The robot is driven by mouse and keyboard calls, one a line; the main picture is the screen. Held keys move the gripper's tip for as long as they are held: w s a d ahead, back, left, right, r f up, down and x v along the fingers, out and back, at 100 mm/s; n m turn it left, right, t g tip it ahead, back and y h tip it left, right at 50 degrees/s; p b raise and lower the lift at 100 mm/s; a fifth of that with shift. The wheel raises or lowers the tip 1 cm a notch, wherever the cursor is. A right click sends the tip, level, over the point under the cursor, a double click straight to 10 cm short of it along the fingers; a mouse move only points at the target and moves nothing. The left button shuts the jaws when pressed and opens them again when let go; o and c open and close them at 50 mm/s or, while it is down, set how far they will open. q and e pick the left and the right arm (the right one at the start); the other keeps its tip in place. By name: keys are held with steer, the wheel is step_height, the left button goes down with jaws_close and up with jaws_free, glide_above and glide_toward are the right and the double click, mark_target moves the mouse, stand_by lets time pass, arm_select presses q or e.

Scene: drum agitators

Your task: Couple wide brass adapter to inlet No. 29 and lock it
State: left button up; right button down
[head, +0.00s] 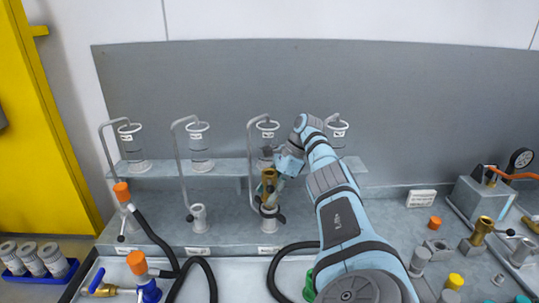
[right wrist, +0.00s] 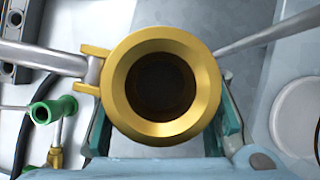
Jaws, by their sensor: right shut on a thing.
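In the head view my right gripper (head: 281,171) is shut on a brass adapter (head: 268,177) and holds it upright, just above a grey inlet (head: 268,222) with dark side levers on the bench. I cannot tell whether the adapter touches the inlet. The right wrist view shows the wide brass mouth (right wrist: 163,132) end-on, with a dark bore and a silver lever (right wrist: 45,58) hinged at its left. Teal fingers flank it (right wrist: 164,112). The inlet number labels are too small to read. My left gripper is not in view.
Glass cylinders (head: 200,148) with bent pipes stand along the back shelf. Another grey inlet (head: 199,218) is to the left. A second brass fitting (head: 481,231), loose caps and a gauge (head: 521,159) are at right.

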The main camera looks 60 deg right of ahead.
mark_target(264, 176)
steer(key=shift+f+b, duration=0.75)
steer(key=shift+f, duration=0.5)
steer(key=shift+f, duration=0.3)
steer(key=c, duration=0.9)
jaws_free()
steer(key=shift+o, duration=0.2)
steer(key=shift+c, duration=0.3)
step_height(264, 176, up, 12)
steer(key=p, duration=1)
steer(key=shift+f, duration=0.2)
steer(key=shift+r, duration=2.8)
